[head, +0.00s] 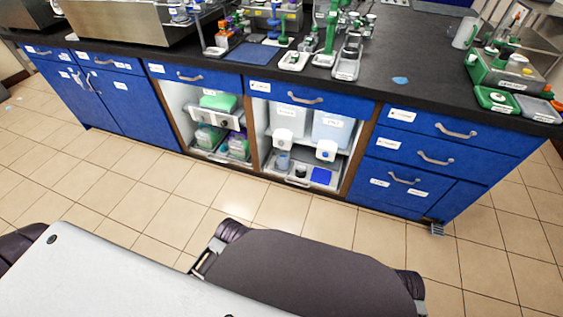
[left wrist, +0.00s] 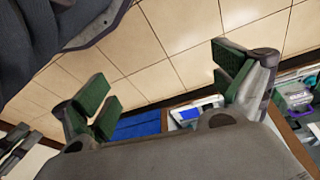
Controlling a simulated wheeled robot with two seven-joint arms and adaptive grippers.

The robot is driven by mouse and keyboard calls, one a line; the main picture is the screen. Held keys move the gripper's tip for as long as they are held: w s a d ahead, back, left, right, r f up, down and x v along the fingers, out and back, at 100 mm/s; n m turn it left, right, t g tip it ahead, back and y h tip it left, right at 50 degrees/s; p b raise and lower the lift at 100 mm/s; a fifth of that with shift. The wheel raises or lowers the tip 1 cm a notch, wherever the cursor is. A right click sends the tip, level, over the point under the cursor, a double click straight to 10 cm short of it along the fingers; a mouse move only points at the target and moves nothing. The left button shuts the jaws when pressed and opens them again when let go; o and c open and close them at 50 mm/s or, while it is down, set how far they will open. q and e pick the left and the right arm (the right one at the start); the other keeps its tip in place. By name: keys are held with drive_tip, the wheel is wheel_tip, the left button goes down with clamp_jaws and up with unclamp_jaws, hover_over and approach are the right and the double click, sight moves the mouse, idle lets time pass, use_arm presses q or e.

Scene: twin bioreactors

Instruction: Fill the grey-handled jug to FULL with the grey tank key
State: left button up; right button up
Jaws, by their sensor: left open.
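In the head view an open bay under the counter holds two pale tanks, a left one (head: 290,118) and a right one (head: 332,127). Each has a white tap block at its front, the left (head: 284,136) and the right (head: 326,150). A small bluish-grey vessel (head: 283,160) stands below the left tap; it may be the jug, but its handle colour cannot be told. I cannot make out the grey tank key. My left gripper (left wrist: 168,88) is open and empty in the left wrist view, its green-padded fingers wide apart. My right gripper is not in view.
A blue mat (head: 322,175) lies on the bay's tray. The neighbouring bay (head: 219,130) holds green-lidded containers. Blue drawers (head: 430,157) flank the bays. The black counter (head: 410,65) carries several instruments and a white jug-like vessel (head: 464,33). The tiled floor (head: 130,175) before the cabinets is clear.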

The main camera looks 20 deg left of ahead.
use_arm(q)
clamp_jaws()
idle(0.5)
idle(1.2)
